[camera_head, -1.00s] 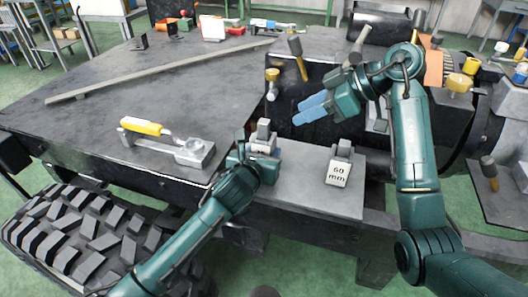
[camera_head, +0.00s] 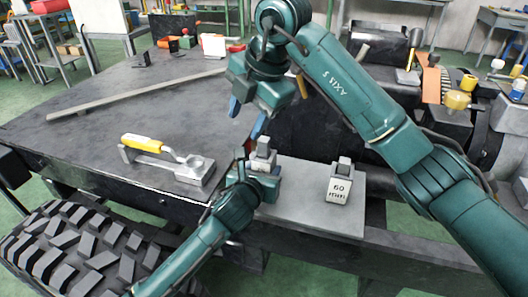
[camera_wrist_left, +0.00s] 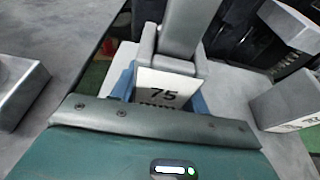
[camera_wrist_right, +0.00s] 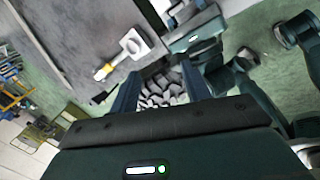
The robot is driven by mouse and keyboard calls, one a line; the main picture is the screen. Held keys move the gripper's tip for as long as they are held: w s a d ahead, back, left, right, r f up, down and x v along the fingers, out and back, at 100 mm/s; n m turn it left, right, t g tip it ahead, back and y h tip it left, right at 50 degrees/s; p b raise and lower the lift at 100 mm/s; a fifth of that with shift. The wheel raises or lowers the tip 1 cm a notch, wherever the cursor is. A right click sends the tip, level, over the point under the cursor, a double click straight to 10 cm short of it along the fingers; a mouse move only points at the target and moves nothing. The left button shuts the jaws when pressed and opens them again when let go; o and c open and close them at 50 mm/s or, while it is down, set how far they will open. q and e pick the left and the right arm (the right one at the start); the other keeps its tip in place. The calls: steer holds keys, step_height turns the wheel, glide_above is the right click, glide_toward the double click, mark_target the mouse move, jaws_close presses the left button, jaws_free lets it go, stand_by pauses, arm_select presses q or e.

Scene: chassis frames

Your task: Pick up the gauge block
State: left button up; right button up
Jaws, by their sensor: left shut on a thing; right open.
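A grey gauge block (camera_head: 263,158) with a white face stands upright between the fingers of my left gripper (camera_head: 258,172), at the left edge of a grey plate. In the left wrist view its face reads "75" (camera_wrist_left: 165,88), and the blue fingers are shut on its sides. Whether its base touches the plate is hidden. A second gauge block (camera_head: 340,186), marked "60 mm", stands apart on the plate to the right; its corner shows in the left wrist view (camera_wrist_left: 288,105). My right gripper (camera_head: 249,115) is open and empty, pointing down above and left of the held block.
The grey plate (camera_head: 305,212) is bare between the two blocks. A grey metal fixture with a yellow handle (camera_head: 143,142) lies on the dark bench (camera_head: 75,135) to the left. A long bar (camera_head: 130,97) lies farther back. A large tyre (camera_head: 65,250) is below.

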mark_target(264, 140)
steer(key=w+f+n+h, duration=0.1)
steer(key=f, duration=0.1)
steer(key=w+d+f+n+t+h, duration=0.1)
steer(key=n+h, duration=0.1)
steer(key=w+d+f+n+h, duration=0.1)
steer(key=f+n, duration=0.1)
steer(key=shift+w+f+t+h, duration=0.25)
steer(key=shift+f+t+h, duration=0.1)
steer(key=shift+t+h, duration=0.05)
steer(key=shift+w+x, duration=0.15)
steer(key=shift+x, duration=1.2)
steer(key=shift+w+x, duration=0.15)
steer(key=shift+x, duration=1.2)
steer(key=shift+d+r, duration=0.15)
steer(key=shift+d, duration=0.05)
steer(key=shift+c, duration=0.2)
jaws_close()
